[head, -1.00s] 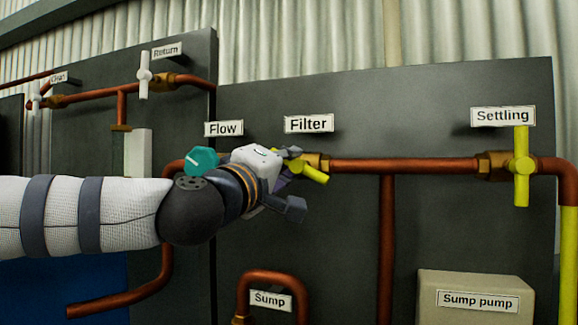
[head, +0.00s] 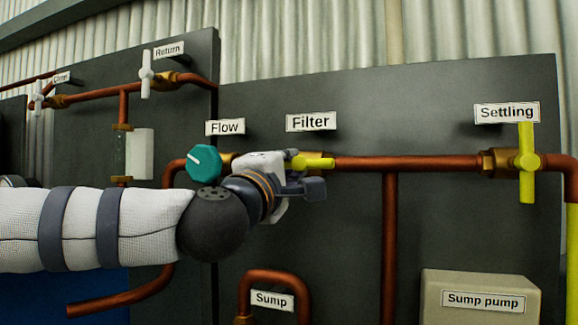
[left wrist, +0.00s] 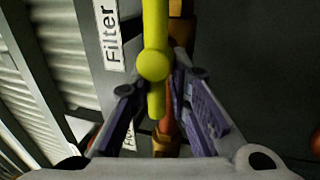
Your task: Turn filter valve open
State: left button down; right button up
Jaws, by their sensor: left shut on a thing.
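The filter valve's yellow handle (head: 318,163) is under the "Filter" label (head: 311,122) in the head view. It lies about level, in line with the copper pipe. My left gripper (head: 304,184) is at the valve and hides its left part and hub. In the left wrist view the yellow handle (left wrist: 154,62) runs between the two purple-grey fingers (left wrist: 155,105), with its round hub just beyond them. The left gripper is shut on the handle. My right gripper is not in view.
The teal flow knob (head: 205,163) is close left of the gripper, above my arm. The settling valve (head: 526,162) stands upright at right. A copper pipe (head: 420,163) joins the valves. The sump pump box (head: 434,292) is at lower right. The panel between is clear.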

pick_arm(q)
jog(key=shift+r, duration=0.2)
jog(key=c, duration=1.8)
grip_release()
jog(key=shift+s+f, duration=0.1)
jog(key=v, duration=1.2)
